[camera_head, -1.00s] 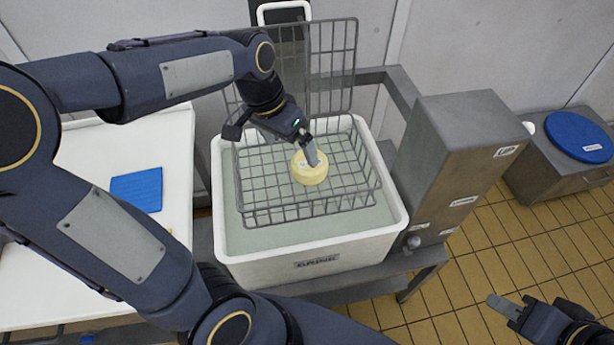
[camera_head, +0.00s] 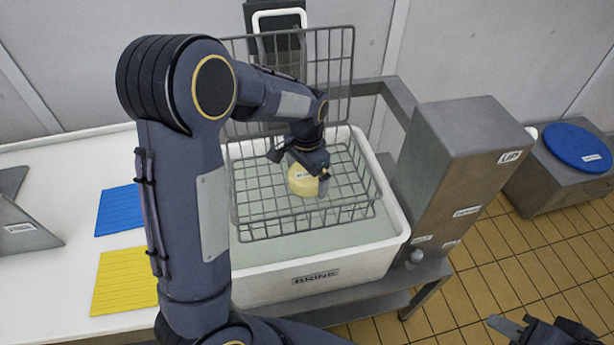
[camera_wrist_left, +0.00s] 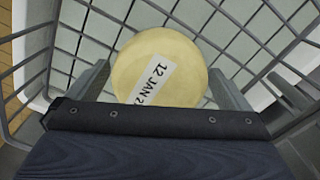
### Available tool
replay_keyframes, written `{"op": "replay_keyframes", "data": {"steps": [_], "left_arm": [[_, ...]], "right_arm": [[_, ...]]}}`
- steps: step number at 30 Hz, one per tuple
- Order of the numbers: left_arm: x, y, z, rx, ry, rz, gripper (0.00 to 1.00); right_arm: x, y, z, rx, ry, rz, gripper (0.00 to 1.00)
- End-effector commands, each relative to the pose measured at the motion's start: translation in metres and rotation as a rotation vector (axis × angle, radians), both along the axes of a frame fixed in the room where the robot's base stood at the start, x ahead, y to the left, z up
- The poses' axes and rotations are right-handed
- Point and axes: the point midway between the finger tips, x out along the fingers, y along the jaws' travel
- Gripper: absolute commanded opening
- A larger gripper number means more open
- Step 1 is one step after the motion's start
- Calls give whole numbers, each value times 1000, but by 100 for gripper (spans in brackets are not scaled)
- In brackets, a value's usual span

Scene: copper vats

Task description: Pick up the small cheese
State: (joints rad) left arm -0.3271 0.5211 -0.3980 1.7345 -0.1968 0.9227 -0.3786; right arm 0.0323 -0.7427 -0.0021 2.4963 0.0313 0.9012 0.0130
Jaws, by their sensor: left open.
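The small cheese (camera_head: 301,182) is a pale yellow round in the wire basket (camera_head: 262,232) over the brine tub. My left gripper (camera_head: 318,186) is open at the cheese, coming down from above. In the left wrist view its two fingers (camera_wrist_left: 158,84) stand on either side of the cheese's near part; whether they touch it I cannot tell. My right gripper (camera_head: 505,328) shows partly at the lower right, away from the tub.
The white tub (camera_head: 330,281) is labelled BRINE, and the basket's tall mesh back (camera_head: 338,60) rises behind the cheese. A grey metal box (camera_head: 455,150) stands right of it. A white table with blue (camera_head: 120,210) and yellow mats (camera_head: 122,281) is at left.

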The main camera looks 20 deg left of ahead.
Motion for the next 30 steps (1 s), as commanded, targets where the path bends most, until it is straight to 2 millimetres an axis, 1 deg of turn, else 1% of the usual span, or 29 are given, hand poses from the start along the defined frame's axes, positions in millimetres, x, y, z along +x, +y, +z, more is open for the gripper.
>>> {"op": "replay_keyframes", "data": {"steps": [2, 7, 8, 18, 20, 26, 30], "left_arm": [[0, 0, -3, 0, -1, 0, 100], [0, 0, -3, 0, -1, 0, 100], [0, 0, -3, 0, -1, 0, 99], [0, 0, -3, 0, -1, 1, 54], [0, 0, -3, -1, -3, 1, 48], [0, 0, -2, 0, -3, 1, 48], [1, 0, 2, -2, -4, 1, 48]], "right_arm": [[0, 0, 0, 0, 0, 0, 32], [0, 0, 0, 0, 0, 0, 32], [0, 0, 0, 0, 0, 0, 32], [0, 0, 0, 0, 0, 0, 32], [0, 0, 0, 0, 0, 0, 32], [0, 0, 0, 0, 0, 0, 32], [0, 0, 0, 0, 0, 0, 32]]}}
